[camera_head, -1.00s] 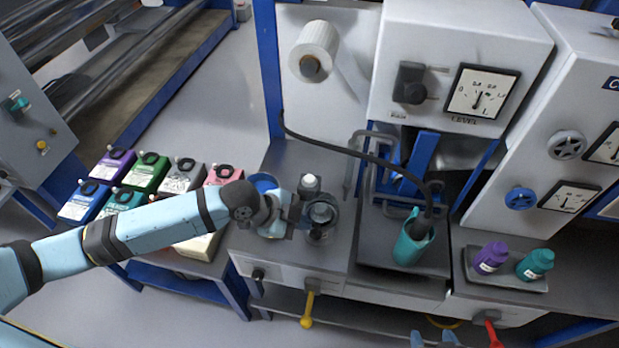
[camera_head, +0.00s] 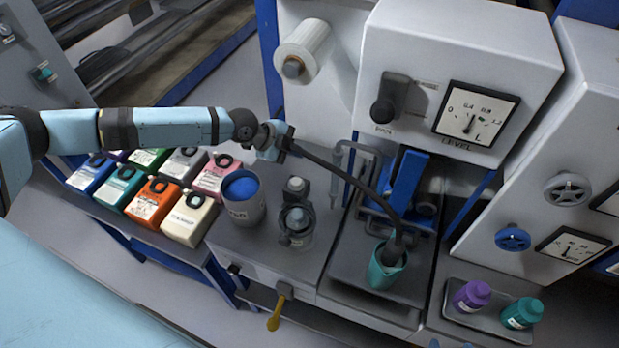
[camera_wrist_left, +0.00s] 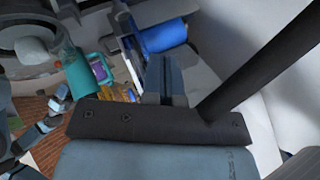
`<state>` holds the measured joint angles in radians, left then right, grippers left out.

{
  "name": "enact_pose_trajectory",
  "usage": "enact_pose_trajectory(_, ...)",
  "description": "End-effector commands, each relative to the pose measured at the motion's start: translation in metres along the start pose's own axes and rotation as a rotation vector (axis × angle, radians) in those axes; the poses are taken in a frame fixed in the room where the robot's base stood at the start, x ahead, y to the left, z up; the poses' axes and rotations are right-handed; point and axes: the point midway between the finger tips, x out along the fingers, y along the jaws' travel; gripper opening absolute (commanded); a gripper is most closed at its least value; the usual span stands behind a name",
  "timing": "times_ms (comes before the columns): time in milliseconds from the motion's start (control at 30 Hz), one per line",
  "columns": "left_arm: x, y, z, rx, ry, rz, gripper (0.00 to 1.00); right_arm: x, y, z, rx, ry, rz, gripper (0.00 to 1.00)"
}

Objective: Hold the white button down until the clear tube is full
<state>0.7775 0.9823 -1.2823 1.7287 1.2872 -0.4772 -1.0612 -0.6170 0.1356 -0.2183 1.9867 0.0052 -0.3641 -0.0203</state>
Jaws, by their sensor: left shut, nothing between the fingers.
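The white button (camera_head: 296,184) is a pale cap on a dark block on the grey bench. A clear round vessel (camera_head: 296,228) with a grey knob inside stands just in front of it. I cannot tell whether this is the clear tube, nor see any fill in it. My left gripper (camera_head: 285,147) is shut and empty, behind and above the button, apart from it and close to the black hose (camera_head: 340,176). The shut fingers also show in the left wrist view (camera_wrist_left: 165,75). Light blue links (camera_wrist_left: 50,125) there may be my right arm; its jaws are unclear.
A grey can with blue contents (camera_head: 241,197) stands left of the button. The hose runs into a teal cup (camera_head: 386,268) at the right. Coloured canisters (camera_head: 154,203) crowd the left side. A level gauge (camera_head: 474,117) is on the white cabinet. Purple (camera_head: 471,296) and teal bottles (camera_head: 522,313) sit on a tray.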

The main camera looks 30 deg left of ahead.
Motion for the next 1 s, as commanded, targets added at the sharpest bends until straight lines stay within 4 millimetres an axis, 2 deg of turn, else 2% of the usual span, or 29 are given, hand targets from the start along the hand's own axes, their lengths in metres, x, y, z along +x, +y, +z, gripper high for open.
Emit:
enact_pose_trajectory(533, 0.005, 0.004, 0.004, 0.000, 0.000, 0.000, 0.00, 0.001, -0.004, 0.008, 0.008, -0.006, -0.005, 0.65)
enact_pose_trajectory(1000, 0.046, 0.033, 0.034, -0.001, 0.000, 0.000, 0.00, 0.022, -0.008, 0.032, 0.007, -0.007, -0.018, 0.65)
